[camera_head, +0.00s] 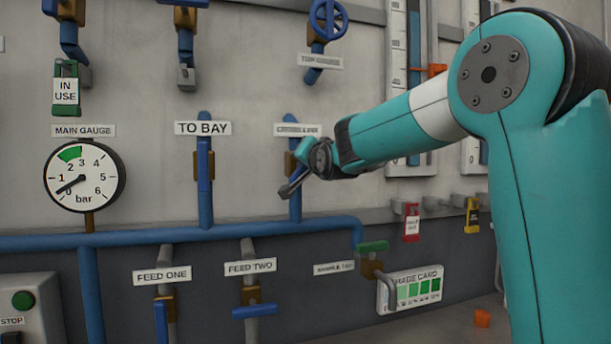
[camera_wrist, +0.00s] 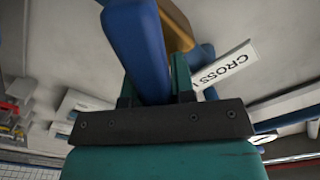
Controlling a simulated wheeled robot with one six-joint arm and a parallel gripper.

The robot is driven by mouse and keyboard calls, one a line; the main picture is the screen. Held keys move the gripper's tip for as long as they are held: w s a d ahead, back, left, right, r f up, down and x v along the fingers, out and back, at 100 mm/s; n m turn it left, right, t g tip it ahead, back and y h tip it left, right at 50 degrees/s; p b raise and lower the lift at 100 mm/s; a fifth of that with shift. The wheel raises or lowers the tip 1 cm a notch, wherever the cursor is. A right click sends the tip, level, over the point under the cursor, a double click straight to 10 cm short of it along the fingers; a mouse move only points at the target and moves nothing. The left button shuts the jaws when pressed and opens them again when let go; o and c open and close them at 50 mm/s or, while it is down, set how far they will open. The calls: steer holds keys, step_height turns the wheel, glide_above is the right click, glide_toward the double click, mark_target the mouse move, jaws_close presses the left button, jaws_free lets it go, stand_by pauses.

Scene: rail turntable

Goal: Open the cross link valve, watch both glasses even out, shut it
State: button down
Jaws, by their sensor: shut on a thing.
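The cross link valve sits on a vertical blue pipe (camera_head: 295,207) under a small label (camera_head: 297,130), partly hidden by my gripper (camera_head: 293,182). In the wrist view a label reading CROSS (camera_wrist: 228,66) is beside the blue lever (camera_wrist: 137,45). My gripper (camera_wrist: 157,92) is shut on that lever, with a finger on each side. The lever's angle to the pipe is hard to tell. One tall glass (camera_head: 415,55) with a scale and a blue column stands behind my arm. A second glass (camera_head: 470,157) is mostly hidden by my arm, so I cannot compare the levels.
The TO BAY valve (camera_head: 204,165) is just left of my gripper, its lever along the pipe. A horizontal blue pipe (camera_head: 150,238) runs below. FEED ONE (camera_head: 162,276) and FEED TWO (camera_head: 250,267) are lower. The main gauge (camera_head: 84,176) is at left. Hanging tags (camera_head: 411,222) are at right.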

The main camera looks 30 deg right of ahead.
steer(key=m+b, duration=0.3)
steer(key=f+m+b, duration=0.1)
steer(key=m+b, duration=0.2)
steer(key=m, duration=0.1)
steer(key=f+m+b, duration=0.1)
steer(key=m+b, duration=0.2)
steer(key=shift+s+d+b, duration=0.15)
steer(key=shift+d+b, duration=0.15)
steer(key=shift+d, duration=0.05)
steer(key=shift+r+m, duration=0.1)
steer(key=shift+m, duration=0.3)
steer(key=c, duration=1)
jaws_free()
steer(key=shift+o, duration=0.2)
steer(key=b+v, duration=1.6)
steer(key=v, duration=0.1)
steer(key=shift+s, duration=0.2)
